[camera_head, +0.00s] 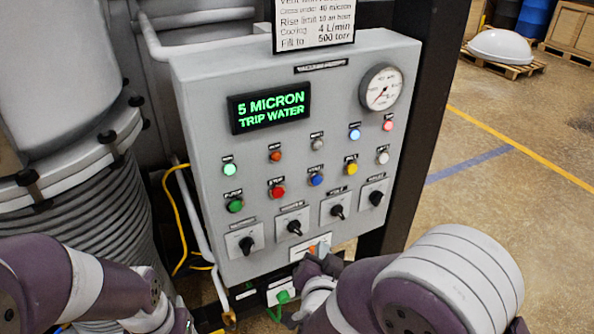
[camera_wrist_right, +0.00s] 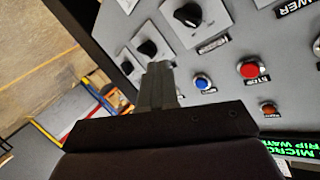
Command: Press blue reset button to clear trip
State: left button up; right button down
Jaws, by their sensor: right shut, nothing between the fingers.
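The blue reset button (camera_head: 316,179) sits on the grey control panel (camera_head: 215,145), between the red button (camera_head: 277,191) and the yellow button (camera_head: 351,168). The panel's display (camera_head: 269,108) reads "5 MICRON TRIP WATER" in green. My right gripper (camera_head: 323,249) is low in front of the panel, below the blue button and the row of black knobs. In the right wrist view my shut, empty fingers (camera_wrist_right: 159,82) point toward the panel, with the blue button (camera_wrist_right: 203,83) just right of them. I cannot tell whether the fingertips touch the panel. My left gripper is out of view.
Black rotary knobs (camera_head: 295,227) stick out below the buttons. A round gauge (camera_head: 381,90) is at the panel's upper right. A ribbed grey vessel (camera_head: 100,215) and a yellow cable (camera_head: 177,220) stand left of the panel. Open floor (camera_head: 500,150) lies to the right.

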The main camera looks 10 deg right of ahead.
aim_at(317, 181)
jog(key=d+r+m+t+h, duration=0.3)
jog(key=d+r+m+h, duration=0.1)
jog(key=r, duration=0.4)
jog(key=shift+d+m+h, duration=0.25)
jog(key=shift+m+h, duration=0.05)
jog(key=shift+h, duration=0.5)
jog(key=shift+w, duration=0.2)
jog(key=w+a+b, duration=0.1)
jog(key=w+a, duration=0.2)
jog(key=w, duration=0.5)
jog(key=shift+w+a+f+b, duration=0.1)
jog(key=shift+b, duration=0.25)
dwell(0.7)
